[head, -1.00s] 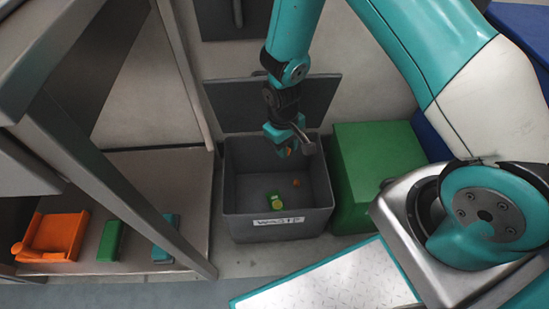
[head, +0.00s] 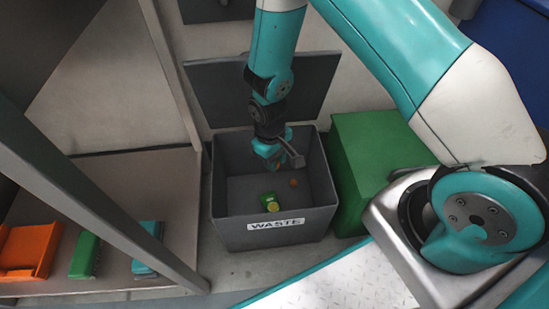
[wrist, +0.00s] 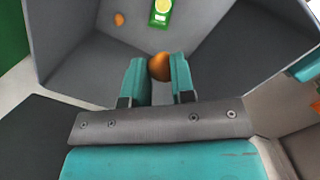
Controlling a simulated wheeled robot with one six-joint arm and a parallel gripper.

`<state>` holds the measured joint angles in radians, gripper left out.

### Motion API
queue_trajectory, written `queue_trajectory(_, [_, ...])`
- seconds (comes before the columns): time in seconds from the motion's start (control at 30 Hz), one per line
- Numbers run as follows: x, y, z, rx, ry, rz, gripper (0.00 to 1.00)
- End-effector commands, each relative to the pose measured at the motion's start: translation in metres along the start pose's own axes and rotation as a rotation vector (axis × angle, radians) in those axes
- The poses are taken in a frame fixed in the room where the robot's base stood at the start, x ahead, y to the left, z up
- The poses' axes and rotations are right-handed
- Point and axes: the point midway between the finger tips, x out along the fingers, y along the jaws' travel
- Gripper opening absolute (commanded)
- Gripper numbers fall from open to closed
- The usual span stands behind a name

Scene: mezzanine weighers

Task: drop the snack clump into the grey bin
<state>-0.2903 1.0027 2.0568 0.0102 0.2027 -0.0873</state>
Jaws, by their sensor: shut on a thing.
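The snack clump (wrist: 159,67) is a round, orange-brown lump between the fingertips of my gripper in the wrist view. My gripper (wrist: 157,76) is shut on it. In the head view my gripper (head: 269,162) points down over the opening of the grey bin (head: 225,232), near its back wall; I cannot make out the clump there. The bin is open-topped, has a white WASTE label on its front, and its dark lid stands raised behind it. The bin also fills the upper wrist view (wrist: 95,62).
In the bin lie a green packet (head: 269,203) with a yellow disc and a small orange piece (head: 293,183). A green box (head: 372,160) stands right beside the bin. At left, a slanting grey post (head: 110,215) crosses a shelf with orange, green and teal items.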

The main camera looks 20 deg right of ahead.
Motion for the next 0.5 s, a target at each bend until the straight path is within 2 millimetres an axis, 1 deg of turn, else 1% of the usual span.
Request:
queue_trajectory(0.03, [0.003, 0.0, -0.0006, 0.0, 0.001, 0.0, 0.02])
queue_trajectory(0.27, [0.0014, 0.0, -0.0004, 0.0, 0.001, 0.0, 0.02])
queue_trajectory(0.3, [0.0014, 0.0, -0.0003, 0.0, 0.0, 0.0, 0.33])
queue_trajectory(0.4, [0.0014, 0.0, -0.0003, 0.0, 0.0, 0.0, 0.53])
queue_trajectory(0.5, [0.0014, 0.0, -0.0003, 0.0, 0.0, 0.0, 0.53])
